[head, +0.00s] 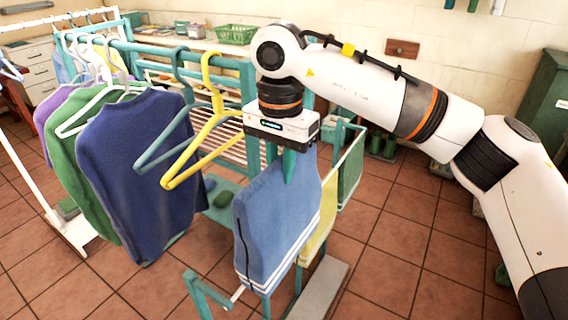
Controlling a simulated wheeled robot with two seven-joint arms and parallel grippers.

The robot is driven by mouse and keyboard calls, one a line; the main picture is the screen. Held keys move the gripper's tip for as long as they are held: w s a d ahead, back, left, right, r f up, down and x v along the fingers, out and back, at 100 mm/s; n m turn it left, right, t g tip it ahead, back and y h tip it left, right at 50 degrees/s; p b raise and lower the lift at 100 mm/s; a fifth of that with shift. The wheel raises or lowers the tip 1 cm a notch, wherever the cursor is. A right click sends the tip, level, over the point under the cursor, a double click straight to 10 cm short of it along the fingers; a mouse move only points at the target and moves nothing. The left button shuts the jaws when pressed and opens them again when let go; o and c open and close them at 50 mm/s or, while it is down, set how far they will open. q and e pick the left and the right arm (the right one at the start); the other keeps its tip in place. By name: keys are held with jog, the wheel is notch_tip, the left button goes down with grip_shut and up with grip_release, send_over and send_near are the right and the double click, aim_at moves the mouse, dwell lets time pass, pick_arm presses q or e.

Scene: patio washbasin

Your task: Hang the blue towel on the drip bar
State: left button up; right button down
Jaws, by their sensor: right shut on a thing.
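The blue towel (277,222) with white stripes near its lower edge hangs in the middle of the head view. My right gripper (289,172) points down at its top edge and is shut on it. The towel hangs in front of a low teal rack with a white rail (238,294), and I cannot tell whether it rests on a bar. A yellow towel (320,225) and a green towel (349,170) hang on the rack behind it. The blue towel hides part of the rack. My left gripper is not in view.
A clothes rail at left holds a dark blue sweater (137,165), a green garment (88,160), an empty teal hanger (165,150) and a yellow hanger (213,125), close to the towel. A green basket (236,34) stands behind. Tiled floor at right is mostly clear.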

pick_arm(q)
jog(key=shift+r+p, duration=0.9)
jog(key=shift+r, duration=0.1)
pick_arm(e)
jog(key=shift+w+a, duration=0.6)
jog(key=shift+a, duration=0.2)
jog(key=shift+w+a, duration=0.55)
jog(key=shift+a, duration=0.25)
